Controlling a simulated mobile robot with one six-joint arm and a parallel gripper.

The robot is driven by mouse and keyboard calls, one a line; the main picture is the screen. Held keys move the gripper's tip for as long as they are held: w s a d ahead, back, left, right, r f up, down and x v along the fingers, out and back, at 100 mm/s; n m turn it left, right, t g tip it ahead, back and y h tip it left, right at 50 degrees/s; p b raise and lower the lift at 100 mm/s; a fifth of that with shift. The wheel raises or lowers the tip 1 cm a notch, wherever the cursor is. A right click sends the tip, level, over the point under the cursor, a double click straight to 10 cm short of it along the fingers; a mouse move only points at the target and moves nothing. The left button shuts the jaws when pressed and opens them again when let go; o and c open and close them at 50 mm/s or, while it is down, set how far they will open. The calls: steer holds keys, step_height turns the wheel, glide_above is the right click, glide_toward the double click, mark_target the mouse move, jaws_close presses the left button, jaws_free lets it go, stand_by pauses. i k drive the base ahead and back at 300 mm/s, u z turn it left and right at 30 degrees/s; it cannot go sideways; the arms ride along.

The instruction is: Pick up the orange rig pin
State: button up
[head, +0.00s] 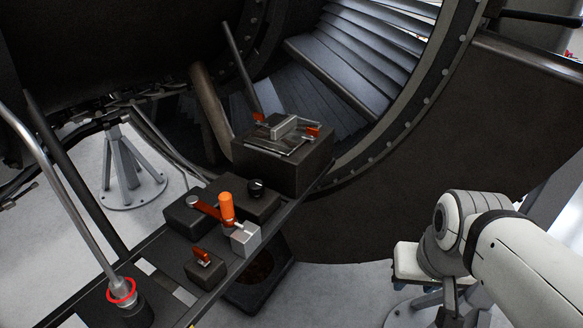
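The orange rig pin (227,207) appears to be the bright orange cylinder standing upright on the dark bench, left of the middle of the head view. Its lower end is hidden among the parts around it. My arm comes in from the right edge, well apart from the pin with a wide gap between. My gripper's fingers cannot be made out below the wrist, so whether they are open or shut does not show.
A dark box (285,168) with a metal plate and orange clips stands behind the pin. A red-ringed rod (121,291) rises at left. Engine casing curves behind.

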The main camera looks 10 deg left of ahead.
mark_target(225, 200)
steer(key=z, duration=0.2)
steer(key=k, duration=1)
steer(key=u, duration=0.7)
steer(key=i, duration=1)
